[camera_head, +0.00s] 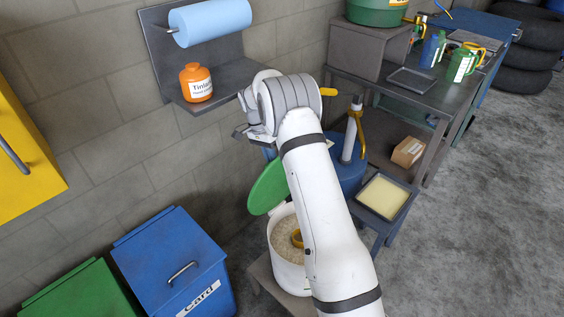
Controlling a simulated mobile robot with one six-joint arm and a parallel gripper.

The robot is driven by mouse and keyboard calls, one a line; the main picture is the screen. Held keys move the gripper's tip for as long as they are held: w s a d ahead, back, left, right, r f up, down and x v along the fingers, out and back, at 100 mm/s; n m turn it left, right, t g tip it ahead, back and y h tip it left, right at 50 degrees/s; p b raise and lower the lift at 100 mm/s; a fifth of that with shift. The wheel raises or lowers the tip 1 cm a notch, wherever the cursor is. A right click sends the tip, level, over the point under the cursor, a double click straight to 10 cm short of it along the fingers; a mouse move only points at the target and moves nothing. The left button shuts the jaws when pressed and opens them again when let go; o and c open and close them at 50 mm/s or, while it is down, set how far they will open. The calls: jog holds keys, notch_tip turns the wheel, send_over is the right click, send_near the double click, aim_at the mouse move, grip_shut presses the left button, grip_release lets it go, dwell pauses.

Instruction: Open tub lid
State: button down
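A white tub (285,267) stands on a low stand at lower centre, partly hidden behind my arm. Its green lid (267,189) stands tilted up at the tub's back edge, so the tub's mouth is uncovered. Pale granular material and a yellow scoop (297,238) show inside. My gripper (241,133) appears above and a little left of the lid in the picture, in front of the wall shelf. The wrist hides most of it. The fingers are too small and covered to judge, and I see nothing held.
A blue "Card" bin (172,262) and a green bin (80,290) stand at left. An orange bottle (196,83) sits on the wall shelf (228,92). A blue drum (349,168) with a pump and a tray (384,196) are right of my arm. Floor at right is clear.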

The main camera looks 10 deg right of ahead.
jog(key=shift+w+a+f, duration=0.2)
jog(key=shift+a+f, duration=0.05)
jog(key=shift+f, duration=0.2)
jog(key=shift+d, duration=0.15)
jog(key=c, duration=1.9)
grip_release()
jog(key=o, duration=0.3)
jog(key=shift+w+d+f, duration=0.1)
jog(key=shift+w, duration=0.2)
jog(key=shift+o, duration=0.5)
jog(key=shift+s+r, duration=0.1)
jog(key=shift+r, duration=0.15)
